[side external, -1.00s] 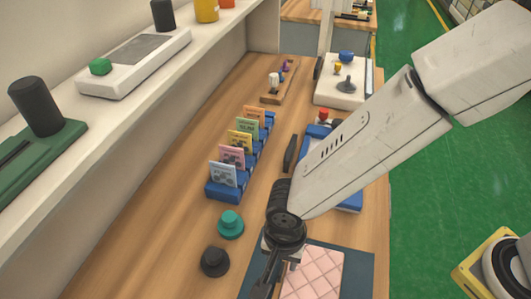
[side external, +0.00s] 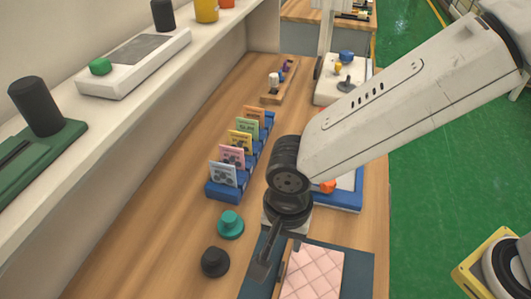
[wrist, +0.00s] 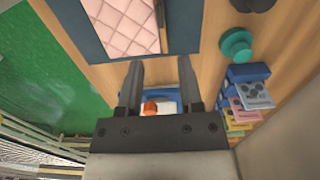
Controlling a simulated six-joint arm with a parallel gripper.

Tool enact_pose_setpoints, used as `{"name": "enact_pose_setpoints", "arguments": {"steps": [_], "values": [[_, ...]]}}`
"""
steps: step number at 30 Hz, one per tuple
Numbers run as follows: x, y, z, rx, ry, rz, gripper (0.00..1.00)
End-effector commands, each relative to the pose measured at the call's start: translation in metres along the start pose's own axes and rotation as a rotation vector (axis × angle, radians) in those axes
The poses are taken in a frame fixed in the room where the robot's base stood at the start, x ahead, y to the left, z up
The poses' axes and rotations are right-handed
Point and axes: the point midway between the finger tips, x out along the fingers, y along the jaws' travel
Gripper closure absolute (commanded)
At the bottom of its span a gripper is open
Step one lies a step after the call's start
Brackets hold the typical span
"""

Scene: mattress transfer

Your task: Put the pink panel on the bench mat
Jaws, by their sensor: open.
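The pink quilted panel (side external: 318,272) lies on the dark blue bench mat (side external: 359,276) at the bottom of the side view. The panel also shows at the top of the wrist view (wrist: 120,25), with the mat (wrist: 84,38) around it. A thin brown strip runs along one long edge of the panel. My gripper (side external: 262,268) points down near the panel's left edge in the side view. In the wrist view its two fingers (wrist: 160,75) are apart with nothing held between them. The near end of the mat is cut off in the side view.
A teal knob (side external: 230,224) and a black knob (side external: 215,262) stand left of the mat. A blue card rack (side external: 222,191) stands behind them. A blue tray (side external: 350,203) with an orange piece (side external: 328,187) lies beyond the mat, partly behind my arm.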

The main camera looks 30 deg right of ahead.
Motion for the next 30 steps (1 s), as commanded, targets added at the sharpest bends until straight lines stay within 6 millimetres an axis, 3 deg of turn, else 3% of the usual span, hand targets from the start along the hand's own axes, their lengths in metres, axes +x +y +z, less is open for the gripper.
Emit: {"name": "enact_pose_setpoints", "arguments": {"steps": [9, 14, 22, 30], "values": [[0.000, 0.000, -0.001, -0.001, 0.000, 0.000, 0.53], [0.000, 0.003, -0.011, -0.019, 0.000, -0.007, 0.53], [-0.004, 0.023, -0.067, -0.142, 0.008, -0.045, 0.53], [-0.006, 0.069, -0.139, -0.337, 0.049, -0.093, 0.53]]}}
